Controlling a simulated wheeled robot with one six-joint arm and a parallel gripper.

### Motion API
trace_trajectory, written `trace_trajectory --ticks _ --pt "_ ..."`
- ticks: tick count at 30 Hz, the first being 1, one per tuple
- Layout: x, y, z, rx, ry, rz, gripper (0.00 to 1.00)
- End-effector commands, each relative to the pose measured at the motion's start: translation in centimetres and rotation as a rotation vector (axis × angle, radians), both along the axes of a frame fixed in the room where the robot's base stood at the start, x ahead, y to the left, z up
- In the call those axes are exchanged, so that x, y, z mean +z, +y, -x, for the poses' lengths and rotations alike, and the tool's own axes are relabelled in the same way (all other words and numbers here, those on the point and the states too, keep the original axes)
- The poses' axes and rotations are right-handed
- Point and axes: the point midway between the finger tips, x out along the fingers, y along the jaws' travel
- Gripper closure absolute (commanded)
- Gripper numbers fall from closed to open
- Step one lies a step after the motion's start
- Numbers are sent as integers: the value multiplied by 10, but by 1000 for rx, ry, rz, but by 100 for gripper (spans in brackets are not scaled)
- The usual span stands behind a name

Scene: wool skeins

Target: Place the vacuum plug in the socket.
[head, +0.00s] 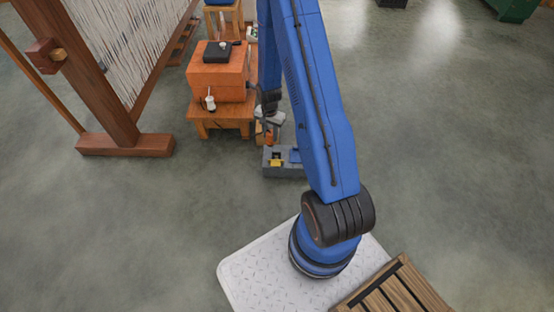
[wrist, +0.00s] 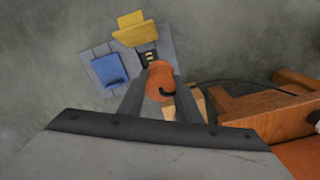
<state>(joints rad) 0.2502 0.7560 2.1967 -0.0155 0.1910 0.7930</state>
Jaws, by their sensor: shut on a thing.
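My gripper (wrist: 160,90) is shut on the orange vacuum plug (wrist: 157,75), which has a short dark cord end on it. In the head view my gripper (head: 270,122) is low beside the wooden stand, over the back of a grey socket block (head: 284,172). The block (wrist: 178,48) has a raised yellow lid (wrist: 135,29) and a blue lid (wrist: 110,70). A small dark slotted piece shows between the plug and the yellow lid. Whether the plug touches the block I cannot tell; its far end is hidden.
A wooden stool (head: 220,116) with an orange box (head: 216,80) stands left of my gripper. A wooden loom (head: 125,143) is further left. A dark cable (wrist: 238,82) runs near the stool. The floor in front of the block is clear.

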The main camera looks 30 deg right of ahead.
Motion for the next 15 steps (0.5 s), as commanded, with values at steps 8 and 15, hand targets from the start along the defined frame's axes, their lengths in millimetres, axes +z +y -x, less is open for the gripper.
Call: trace_trajectory --ticks 8,15 --pt "-14 -21 20 -193 0 1 92" --pt "-48 -21 20 -196 1 0 92"
